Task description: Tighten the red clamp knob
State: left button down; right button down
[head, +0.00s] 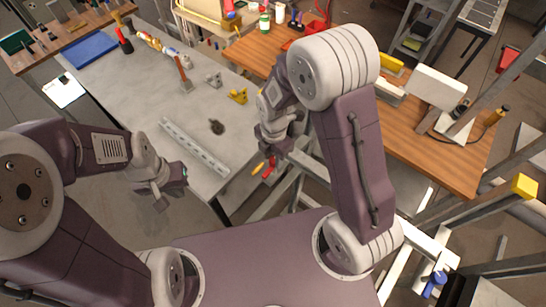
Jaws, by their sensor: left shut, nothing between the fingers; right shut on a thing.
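A small red part (268,171), which looks like the red clamp knob, shows at the tips of my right gripper (272,150). An orange piece (257,167) sits just left of it. My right gripper is pointed down beside the right edge of the grey table and is shut on the red part. The fingers and wrist hide much of the contact, and the clamp body cannot be made out. My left gripper (172,194) is shut and empty, off the front left edge of the grey table, well apart from the red part.
The grey table (150,95) holds a perforated metal strip (194,146), a dark round part (217,127), a yellow bracket (238,96) and a blue mat (91,49). A wooden bench (440,155) stands to the right. Metal frame bars (275,200) run below my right gripper.

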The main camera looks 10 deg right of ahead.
jog(key=m, duration=0.6)
jog(key=shift+w+r+m, duration=0.1)
jog(key=shift+w+m, duration=0.1)
jog(key=shift+m, duration=0.1)
jog(key=m, duration=1)
jog(key=shift+s+d+m, duration=0.1)
jog(key=shift+d+m, duration=0.05)
jog(key=shift+m, duration=0.25)
jog(key=m, duration=0.5)
jog(key=shift+s+f, duration=0.15)
jog(key=shift+f, duration=0.15)
jog(key=shift+m, duration=0.4)
jog(key=c, duration=1)
grip_release()
jog(key=shift+r, duration=0.1)
